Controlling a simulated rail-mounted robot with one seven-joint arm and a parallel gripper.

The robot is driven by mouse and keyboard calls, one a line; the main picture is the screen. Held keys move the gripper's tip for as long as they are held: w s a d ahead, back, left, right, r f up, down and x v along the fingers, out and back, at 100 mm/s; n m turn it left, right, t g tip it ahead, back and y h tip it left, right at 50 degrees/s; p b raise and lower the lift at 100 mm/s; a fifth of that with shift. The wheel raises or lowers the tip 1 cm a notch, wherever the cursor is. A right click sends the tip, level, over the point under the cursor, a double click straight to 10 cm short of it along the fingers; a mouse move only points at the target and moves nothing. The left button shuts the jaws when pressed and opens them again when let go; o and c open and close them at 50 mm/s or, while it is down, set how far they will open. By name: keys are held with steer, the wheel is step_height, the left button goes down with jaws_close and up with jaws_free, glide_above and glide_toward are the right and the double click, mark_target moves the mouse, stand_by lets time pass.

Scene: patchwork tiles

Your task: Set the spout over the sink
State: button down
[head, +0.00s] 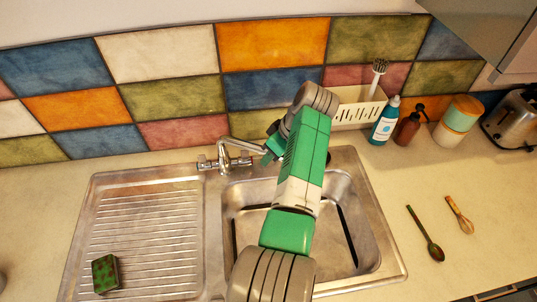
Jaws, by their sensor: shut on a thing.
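The metal tap (227,160) stands on the back rim of the steel sink (237,226), near the divide between basin and drainboard. Its spout (243,145) rises from the tap body and runs to the right, along the back of the basin. My gripper (268,153) is at the spout's outer end and shut on it. The fingertips and spout tip are small and partly hidden by my wrist. My green and grey arm crosses over the basin and covers much of it.
A ribbed drainboard (150,222) with a green patterned sponge (106,273) lies left. At the back right are a white rack (357,110) with a brush, a blue bottle (385,122), a brown pump bottle (409,125), canisters and a toaster (513,125). Two spoons lie on the right counter.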

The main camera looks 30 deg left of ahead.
steer(key=c, duration=1.2)
jaws_free()
steer(key=shift+a, duration=0.1)
steer(key=shift+c, duration=0.2)
steer(key=v, duration=0.7)
steer(key=shift+d+r, duration=0.25)
steer(key=shift+r, duration=0.05)
steer(key=shift+w, duration=0.1)
